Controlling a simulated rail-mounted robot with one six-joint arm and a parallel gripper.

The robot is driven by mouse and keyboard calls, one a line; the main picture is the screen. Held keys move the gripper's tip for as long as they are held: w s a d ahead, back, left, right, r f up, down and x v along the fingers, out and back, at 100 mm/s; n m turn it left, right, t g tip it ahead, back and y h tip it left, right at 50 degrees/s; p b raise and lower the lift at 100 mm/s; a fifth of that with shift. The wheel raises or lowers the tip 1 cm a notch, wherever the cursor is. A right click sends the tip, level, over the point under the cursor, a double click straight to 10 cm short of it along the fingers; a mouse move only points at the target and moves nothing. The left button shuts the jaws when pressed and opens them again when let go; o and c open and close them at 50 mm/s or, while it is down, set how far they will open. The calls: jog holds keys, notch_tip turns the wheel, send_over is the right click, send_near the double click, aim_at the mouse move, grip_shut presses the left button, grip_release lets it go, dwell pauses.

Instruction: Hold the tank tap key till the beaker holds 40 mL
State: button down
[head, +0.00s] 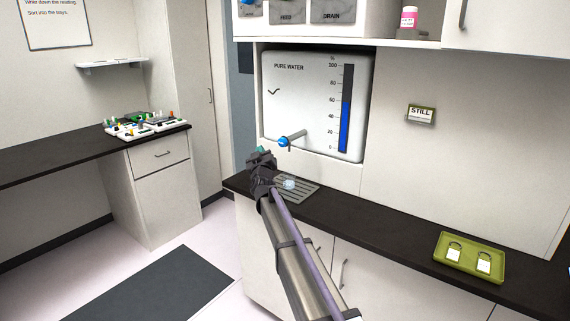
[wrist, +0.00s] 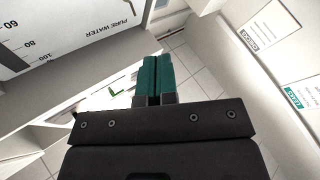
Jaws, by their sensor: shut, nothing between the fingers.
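The white pure water tank (head: 300,95) is set in the wall, with a blue gauge column standing near 60. Its tap has a blue key (head: 284,142) at the lower left front. A small clear beaker (head: 289,184) stands on the drain grate below the tap; its water level is too small to read. My gripper (head: 262,151) is left of and slightly below the key in the head view, apparently apart from it. In the wrist view its green fingers (wrist: 152,78) are together and empty. The tank face (wrist: 60,35) shows upside down there; the key and beaker are not visible.
The grate (head: 305,193) lies in the dark counter (head: 370,225). A green tray (head: 470,270) with two tags sits to the right. A STILL sign (head: 421,113) is on the wall. White trays of small parts (head: 145,125) stand on the left bench.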

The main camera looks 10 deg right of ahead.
aim_at(282, 142)
jog(key=shift+s+a, duration=0.2)
jog(key=w+d, duration=0.5)
jog(key=d, duration=0.1)
jog(key=shift+w+d, duration=0.3)
jog(key=shift+w, duration=0.1)
dwell(2.0)
jog(key=shift+w+d, duration=0.25)
jog(key=shift+d, duration=0.05)
jog(key=shift+w+d, duration=0.35)
jog(key=shift+d, duration=0.1)
dwell(0.7)
dwell(0.5)
jog(key=shift+s+a, duration=0.6)
jog(key=shift+a, duration=0.1)
